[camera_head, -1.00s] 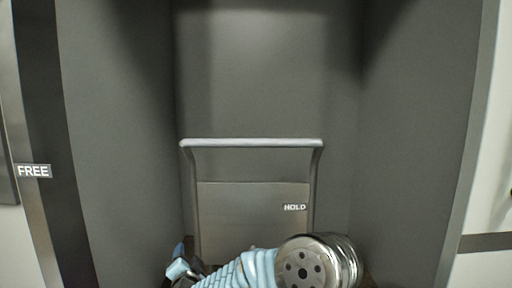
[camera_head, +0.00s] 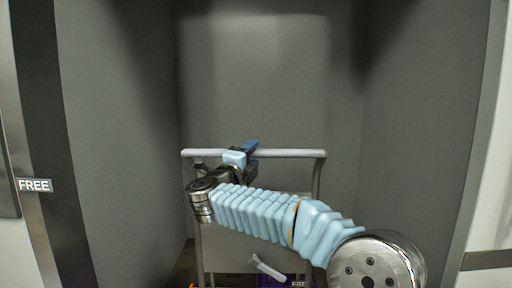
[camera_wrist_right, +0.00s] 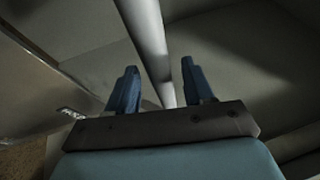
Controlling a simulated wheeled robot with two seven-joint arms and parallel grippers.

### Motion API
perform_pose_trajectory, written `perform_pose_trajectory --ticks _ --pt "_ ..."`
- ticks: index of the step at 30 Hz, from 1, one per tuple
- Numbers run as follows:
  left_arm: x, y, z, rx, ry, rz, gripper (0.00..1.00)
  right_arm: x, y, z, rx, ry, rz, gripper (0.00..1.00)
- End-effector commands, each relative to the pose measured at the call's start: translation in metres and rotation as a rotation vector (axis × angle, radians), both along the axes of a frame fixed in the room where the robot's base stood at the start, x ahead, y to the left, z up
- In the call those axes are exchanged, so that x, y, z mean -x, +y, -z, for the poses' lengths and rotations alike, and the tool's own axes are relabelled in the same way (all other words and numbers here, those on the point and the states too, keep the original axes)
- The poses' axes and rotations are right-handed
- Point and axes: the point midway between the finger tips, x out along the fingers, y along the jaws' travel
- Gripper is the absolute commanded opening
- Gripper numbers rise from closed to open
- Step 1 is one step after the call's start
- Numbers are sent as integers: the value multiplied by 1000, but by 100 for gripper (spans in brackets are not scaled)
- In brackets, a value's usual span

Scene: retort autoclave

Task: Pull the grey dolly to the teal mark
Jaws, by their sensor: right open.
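The grey dolly shows its pale push bar (camera_head: 290,153) and a flat grey panel (camera_head: 225,255) below it, inside a dark grey recess. My right gripper (camera_head: 248,150) is at the bar, left of its middle. In the right wrist view the bar (camera_wrist_right: 148,40) runs between the two blue fingers of the open gripper (camera_wrist_right: 160,85), with gaps on both sides. My right arm hides part of the panel. The dolly's base and the teal mark are not in view. My left gripper is not in view.
Grey walls stand close to the left (camera_head: 115,130) and right (camera_head: 415,130) of the dolly. A FREE label (camera_head: 34,185) is on the left frame. A small pale lever (camera_head: 268,268) and a partly cut-off label (camera_head: 299,284) show at the bottom.

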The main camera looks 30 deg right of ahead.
Motion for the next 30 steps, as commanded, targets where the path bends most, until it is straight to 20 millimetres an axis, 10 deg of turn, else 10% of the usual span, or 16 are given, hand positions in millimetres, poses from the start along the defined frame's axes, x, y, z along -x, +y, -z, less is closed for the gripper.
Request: perform_pose_trajectory --ticks 17,27,30 --pt "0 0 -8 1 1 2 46 -19 -27 -6 2 0 -1 52" --pt "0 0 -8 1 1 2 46 -19 -26 -5 1 1 -1 0" --pt "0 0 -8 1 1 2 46 -19 -26 -5 1 1 -1 0"
